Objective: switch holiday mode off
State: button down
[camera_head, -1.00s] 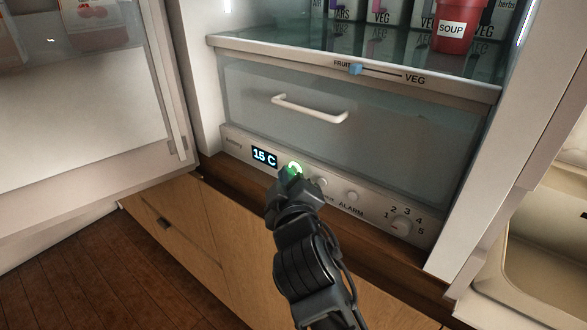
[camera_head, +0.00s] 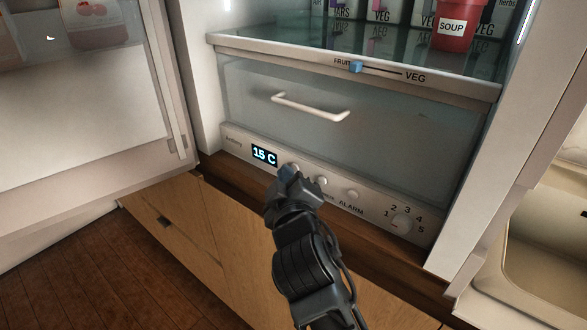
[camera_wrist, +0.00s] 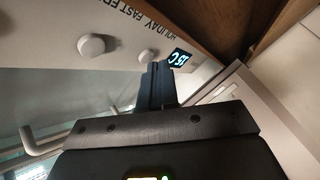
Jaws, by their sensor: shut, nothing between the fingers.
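The control panel (camera_head: 232,139) runs along the bottom of the open fridge. Its display (camera_head: 264,156) reads 15 C and also shows upside down in the wrist view (camera_wrist: 181,59). The round button beside the display (camera_head: 294,167) shows no green light; its label is hidden in the head view. In the wrist view, the label HOLIDAY is legible near the buttons, and the button nearest the display (camera_wrist: 146,56) is just beyond my fingertips. My gripper (camera_head: 287,175) is shut and empty, just in front of that button. I cannot tell whether it touches.
More buttons (camera_head: 321,181), an ALARM button (camera_head: 352,195) and a numbered dial (camera_head: 401,224) lie to the right. Above is a drawer with a white handle (camera_head: 311,107). The open fridge door (camera_head: 85,110) stands at left. A wooden cabinet front (camera_head: 190,225) lies below.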

jog(key=shift+s+a, duration=0.2)
jog(key=shift+s, duration=0.1)
jog(key=shift+s+a+b, duration=0.55)
jog(key=shift+s+a, duration=0.4)
jog(key=shift+s, duration=0.25)
jog(key=shift+s+a+b, duration=0.5)
jog(key=shift+s+a, duration=0.4)
jog(key=shift+s, duration=0.25)
dwell(0.8)
